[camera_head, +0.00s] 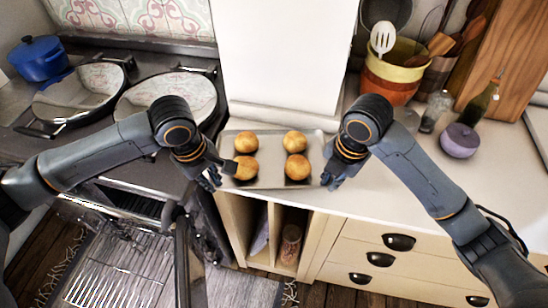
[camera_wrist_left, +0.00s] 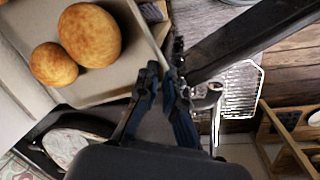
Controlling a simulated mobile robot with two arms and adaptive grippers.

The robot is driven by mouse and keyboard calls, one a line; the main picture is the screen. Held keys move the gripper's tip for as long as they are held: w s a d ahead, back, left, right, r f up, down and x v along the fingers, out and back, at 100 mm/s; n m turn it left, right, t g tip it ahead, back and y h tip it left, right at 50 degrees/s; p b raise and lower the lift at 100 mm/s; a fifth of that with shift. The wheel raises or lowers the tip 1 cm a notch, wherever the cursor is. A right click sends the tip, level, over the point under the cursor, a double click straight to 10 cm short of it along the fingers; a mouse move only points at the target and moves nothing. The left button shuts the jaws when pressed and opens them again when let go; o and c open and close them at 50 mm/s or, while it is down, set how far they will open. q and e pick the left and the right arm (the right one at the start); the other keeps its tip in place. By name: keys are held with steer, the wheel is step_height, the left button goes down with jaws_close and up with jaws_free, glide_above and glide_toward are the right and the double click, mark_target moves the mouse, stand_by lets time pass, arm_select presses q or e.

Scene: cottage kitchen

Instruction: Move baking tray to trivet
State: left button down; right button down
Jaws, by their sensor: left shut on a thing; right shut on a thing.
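The grey baking tray (camera_head: 270,164) carries several round golden buns and lies over the counter near its front edge. I cannot tell whether it touches the counter. My left gripper (camera_head: 214,176) is shut on the tray's left side. My right gripper (camera_head: 329,178) is shut on its right side. In the left wrist view, the left fingers (camera_wrist_left: 164,74) close at the tray's rim, beside two buns (camera_wrist_left: 90,35). I cannot make out a trivet in either view.
The stove at left holds two pans (camera_head: 80,90) and a blue pot (camera_head: 38,58). Below it, the oven is open with a wire rack (camera_head: 115,270).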

arm_select(q)
steer(key=c, duration=1.5)
jaws_free()
steer(key=shift+d, duration=0.1)
arm_select(e)
steer(key=c, duration=1.4)
jaws_free()
steer(key=shift+s+a, duration=0.1)
steer(key=shift+a, duration=0.05)
steer(key=shift+c, duration=0.2)
arm_select(q)
steer(key=shift+o, duration=0.2)
steer(key=shift+s, duration=0.1)
step_height(320, 180, up, 12)
steer(key=s+a, duration=0.1)
steer(key=shift+a, duration=0.15)
arm_select(e)
step_height(320, 180, up, 12)
steer(key=s+d, duration=0.1)
steer(key=shift+d, duration=0.3)
arm_select(q)
steer(key=shift+s, duration=0.1)
arm_select(e)
steer(key=shift+f, duration=0.1)
arm_select(q)
steer(key=shift+f, duration=0.1)
arm_select(e)
steer(key=shift+s+f, duration=0.1)
